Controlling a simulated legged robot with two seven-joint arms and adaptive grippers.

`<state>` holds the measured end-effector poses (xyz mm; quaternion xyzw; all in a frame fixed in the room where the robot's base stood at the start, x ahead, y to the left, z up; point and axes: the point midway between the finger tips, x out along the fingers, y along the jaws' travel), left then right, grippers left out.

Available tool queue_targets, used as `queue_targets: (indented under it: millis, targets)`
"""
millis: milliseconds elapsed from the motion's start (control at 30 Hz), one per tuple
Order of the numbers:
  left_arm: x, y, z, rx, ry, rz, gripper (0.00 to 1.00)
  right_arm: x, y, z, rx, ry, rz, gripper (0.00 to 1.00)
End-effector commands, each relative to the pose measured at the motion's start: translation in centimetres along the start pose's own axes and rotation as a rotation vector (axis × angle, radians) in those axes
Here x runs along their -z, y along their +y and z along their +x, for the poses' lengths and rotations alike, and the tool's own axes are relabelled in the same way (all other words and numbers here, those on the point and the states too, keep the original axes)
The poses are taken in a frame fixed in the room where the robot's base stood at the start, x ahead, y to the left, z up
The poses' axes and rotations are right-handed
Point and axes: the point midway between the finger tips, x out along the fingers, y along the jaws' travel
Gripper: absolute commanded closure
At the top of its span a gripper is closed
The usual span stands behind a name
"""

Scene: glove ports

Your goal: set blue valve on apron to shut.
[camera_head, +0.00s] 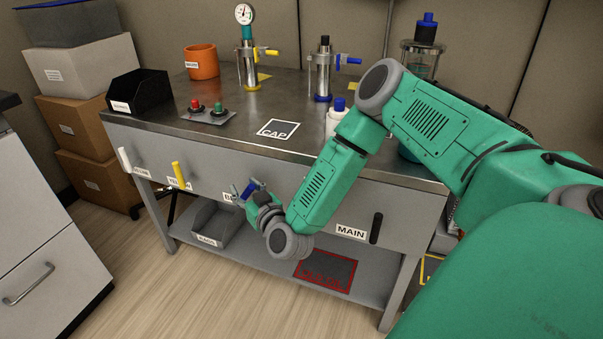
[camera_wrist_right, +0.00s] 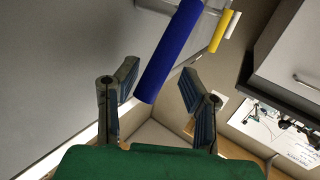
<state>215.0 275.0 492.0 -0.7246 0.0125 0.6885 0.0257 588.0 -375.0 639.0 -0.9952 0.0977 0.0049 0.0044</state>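The blue valve handle (camera_head: 249,188) is on the grey front apron (camera_head: 305,205) of the bench, partly hidden by my right gripper (camera_head: 247,194). In the right wrist view the blue handle (camera_wrist_right: 169,52) is a long bar slanting down to between the two fingertips. My right gripper (camera_wrist_right: 158,85) is open there, one finger on each side of the bar's near end, with gaps visible. The label by the blue valve is mostly covered. My left gripper is not in view.
On the same apron are a white handle (camera_head: 124,160), a yellow handle (camera_head: 179,174) and a black handle (camera_head: 376,228) beside the MAIN label. Below, a grey bin (camera_head: 212,222) sits on the lower shelf. A drawer cabinet (camera_head: 40,240) stands at left.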

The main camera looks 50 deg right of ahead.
Motion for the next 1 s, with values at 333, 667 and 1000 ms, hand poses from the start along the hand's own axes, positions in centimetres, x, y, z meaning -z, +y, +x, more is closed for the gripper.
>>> queue_targets:
  millis: [333,667,1000]
  targets:
    - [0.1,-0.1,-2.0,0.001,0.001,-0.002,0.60,0.4,-0.4,-6.6,0.010,0.001,0.007,0.63]
    - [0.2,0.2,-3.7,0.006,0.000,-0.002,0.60,-0.2,-1.1,-12.0,0.046,-0.043,0.019,0.63]
    - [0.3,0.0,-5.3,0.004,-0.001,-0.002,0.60,-2.9,-6.5,-15.4,0.233,-0.323,0.045,0.63]
